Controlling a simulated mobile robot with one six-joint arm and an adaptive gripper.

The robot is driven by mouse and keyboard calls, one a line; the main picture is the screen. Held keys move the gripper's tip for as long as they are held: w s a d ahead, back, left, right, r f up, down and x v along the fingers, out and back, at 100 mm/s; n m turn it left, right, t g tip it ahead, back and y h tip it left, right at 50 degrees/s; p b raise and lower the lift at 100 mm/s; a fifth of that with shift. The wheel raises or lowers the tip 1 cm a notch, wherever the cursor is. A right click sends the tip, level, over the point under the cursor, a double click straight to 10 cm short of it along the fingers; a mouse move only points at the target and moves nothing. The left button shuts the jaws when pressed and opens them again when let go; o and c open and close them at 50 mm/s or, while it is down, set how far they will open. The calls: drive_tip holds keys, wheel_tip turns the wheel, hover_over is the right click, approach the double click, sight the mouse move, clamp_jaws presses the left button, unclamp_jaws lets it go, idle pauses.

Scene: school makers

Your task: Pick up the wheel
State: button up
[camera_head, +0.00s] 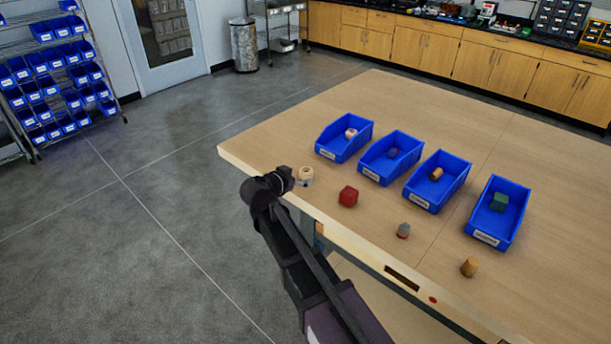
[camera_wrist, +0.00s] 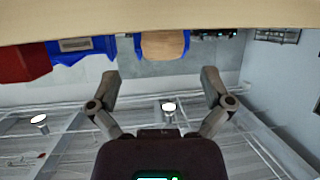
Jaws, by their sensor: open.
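The wheel (camera_head: 306,175) is a small pale wooden round piece with a dark hole. It stands on the tabletop near the left corner of the table. My gripper (camera_head: 287,179) is just left of it in the head view, low at the table edge. The wrist view is upside down, with the tabletop along the top. There the wheel (camera_wrist: 163,46) shows ahead of my open gripper (camera_wrist: 160,80), roughly centred between the fingers. The space between the fingers looks empty. Whether a finger touches the wheel cannot be told.
A red block (camera_head: 348,196) stands right of the wheel. A small grey-and-red piece (camera_head: 403,231) and a tan cylinder (camera_head: 469,267) stand farther along the table (camera_head: 262,149). Several blue bins stand behind, the nearest-left bin (camera_head: 332,152) holding a pale piece. The table's far side is clear.

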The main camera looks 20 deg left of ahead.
sight(302, 173)
drive_tip(key=shift+w, duration=0.1)
drive_tip(key=shift+b+x, duration=0.9)
drive_tip(key=shift+x, duration=1.6)
drive_tip(key=shift+a, duration=0.15)
drive_tip(key=c, duration=0.9)
